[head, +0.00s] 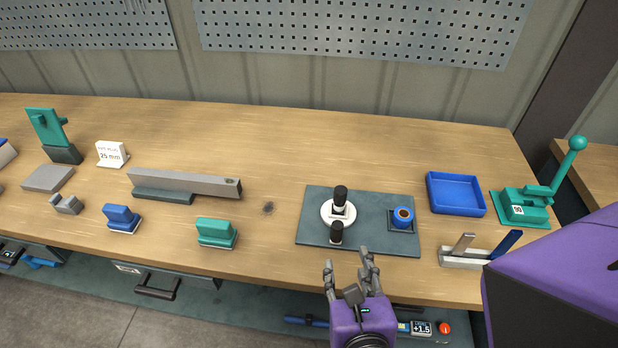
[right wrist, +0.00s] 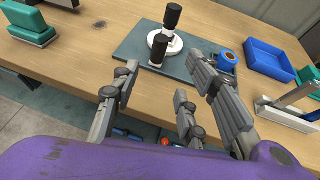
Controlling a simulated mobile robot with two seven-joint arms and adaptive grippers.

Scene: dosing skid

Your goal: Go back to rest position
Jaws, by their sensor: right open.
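My right gripper (head: 350,275) is open and empty at the front edge of the bench, just in front of the dark mat (head: 310,228). In the right wrist view its fingers (right wrist: 160,90) are spread with nothing between them. On the mat stand a white round base with a black-topped post (head: 340,205), a small black cylinder (head: 336,232) and a blue ring-like part (head: 403,216) in a dark square holder. The gripper appears apart from all of them. My left gripper is not in view.
A blue tray (head: 456,194), a green lever press (head: 525,203) and a metal rack (head: 465,255) stand at right. A long grey bar (head: 190,182), green block (head: 216,232) and blue block (head: 121,218) lie at left. The bench (head: 270,160) behind the mat is clear.

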